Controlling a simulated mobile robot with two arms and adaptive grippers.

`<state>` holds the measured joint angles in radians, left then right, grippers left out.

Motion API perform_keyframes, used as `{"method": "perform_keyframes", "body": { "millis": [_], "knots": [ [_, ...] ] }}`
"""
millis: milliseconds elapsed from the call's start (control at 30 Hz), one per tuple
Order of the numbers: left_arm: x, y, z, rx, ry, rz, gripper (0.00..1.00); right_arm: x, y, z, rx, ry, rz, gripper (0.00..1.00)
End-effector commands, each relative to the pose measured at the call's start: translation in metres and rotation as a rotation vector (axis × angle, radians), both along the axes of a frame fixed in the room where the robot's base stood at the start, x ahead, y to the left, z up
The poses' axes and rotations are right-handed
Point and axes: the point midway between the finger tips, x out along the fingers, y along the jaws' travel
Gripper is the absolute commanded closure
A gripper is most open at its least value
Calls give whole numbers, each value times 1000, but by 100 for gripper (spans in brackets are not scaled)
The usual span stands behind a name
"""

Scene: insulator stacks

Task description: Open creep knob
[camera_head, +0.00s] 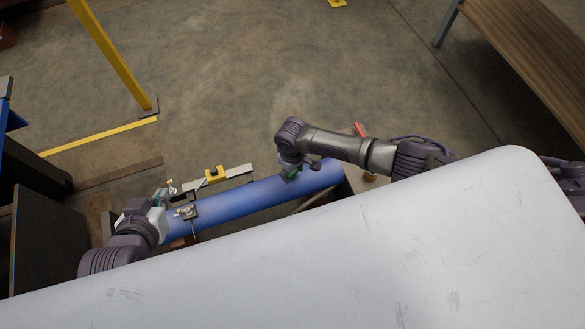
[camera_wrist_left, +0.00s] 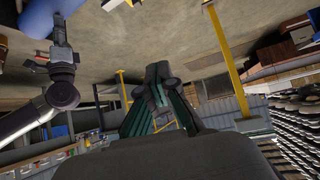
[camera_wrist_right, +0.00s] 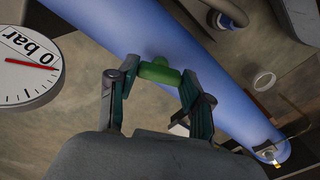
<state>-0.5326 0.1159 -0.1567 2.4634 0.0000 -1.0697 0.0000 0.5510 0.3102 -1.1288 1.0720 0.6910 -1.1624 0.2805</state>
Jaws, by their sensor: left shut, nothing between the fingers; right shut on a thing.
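The green creep knob (camera_wrist_right: 158,72) sits on the side of a blue cylinder, with its short bar across the stem. My right gripper (camera_wrist_right: 155,85) is shut on the knob, one finger on each side. In the head view my right gripper (camera_head: 289,174) reaches down onto the blue cylinder (camera_head: 250,195), and the knob is mostly hidden beneath it. My left gripper (camera_head: 160,198) is at the cylinder's left end, beside small fittings. In the left wrist view my left gripper (camera_wrist_left: 158,78) has its fingers together with nothing between them.
A round white gauge (camera_wrist_right: 30,68) reading near 0 bar is left of the knob. A yellow block on a metal bar (camera_head: 215,175) lies behind the cylinder. A yellow post (camera_head: 112,55) stands at the back left, and a wooden bench (camera_head: 530,60) at the right. Open floor lies behind.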

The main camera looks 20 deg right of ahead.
Motion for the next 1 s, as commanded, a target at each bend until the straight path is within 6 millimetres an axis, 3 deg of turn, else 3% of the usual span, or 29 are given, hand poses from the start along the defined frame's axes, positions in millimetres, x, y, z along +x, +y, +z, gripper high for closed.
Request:
{"method": "perform_keyframes", "body": {
  "millis": [500, 1000],
  "knots": [
    [-61, 21, -30, 73, 341, 26, 100, 0, 1, 1, 2, 0, 409, 85],
    [-88, 29, -37, 100, 476, 37, 100, 1, 1, 1, 1, -3, 871, 85]
  ]
}}
